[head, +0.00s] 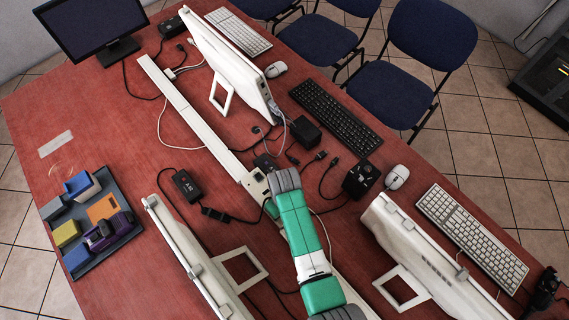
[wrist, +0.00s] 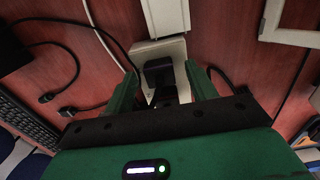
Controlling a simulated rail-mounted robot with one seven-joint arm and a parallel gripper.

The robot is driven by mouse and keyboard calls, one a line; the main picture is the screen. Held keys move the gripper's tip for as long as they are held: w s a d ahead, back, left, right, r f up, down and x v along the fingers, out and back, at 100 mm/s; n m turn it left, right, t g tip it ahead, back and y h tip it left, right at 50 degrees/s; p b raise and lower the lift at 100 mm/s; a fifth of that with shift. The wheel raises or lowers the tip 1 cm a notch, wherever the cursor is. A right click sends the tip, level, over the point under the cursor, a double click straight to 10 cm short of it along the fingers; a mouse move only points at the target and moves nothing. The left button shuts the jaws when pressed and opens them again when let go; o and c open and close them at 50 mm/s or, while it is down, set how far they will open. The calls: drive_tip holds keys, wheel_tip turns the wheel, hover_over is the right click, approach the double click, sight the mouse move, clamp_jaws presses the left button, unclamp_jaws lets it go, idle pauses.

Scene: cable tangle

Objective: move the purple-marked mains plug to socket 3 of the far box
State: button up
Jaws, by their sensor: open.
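A beige socket box (wrist: 176,50) sits at the end of a pale cable duct, on the red table. A black plug (wrist: 158,74) is at the box, and its lower part is dark and hard to make out. My gripper (wrist: 161,84) is open, with one green finger on either side of this plug; I cannot tell whether they touch it. No purple mark shows on it. In the head view the same box (head: 254,184) is partly covered by my arm. No socket numbers are readable, and I cannot tell which plug is purple-marked.
Black power bricks (head: 187,186) and loose cables lie around the box. Monitors (head: 232,62), keyboards (head: 335,116) and mice (head: 397,177) crowd the table. A grey tray (head: 77,262) with coloured items stands at the left.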

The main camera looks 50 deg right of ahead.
drive_tip(key=shift+f, duration=0.4)
drive_tip(key=c, duration=1.2)
drive_tip(key=shift+r, duration=0.15)
drive_tip(key=shift+r+p, duration=1.45)
drive_tip(key=shift+p, duration=0.1)
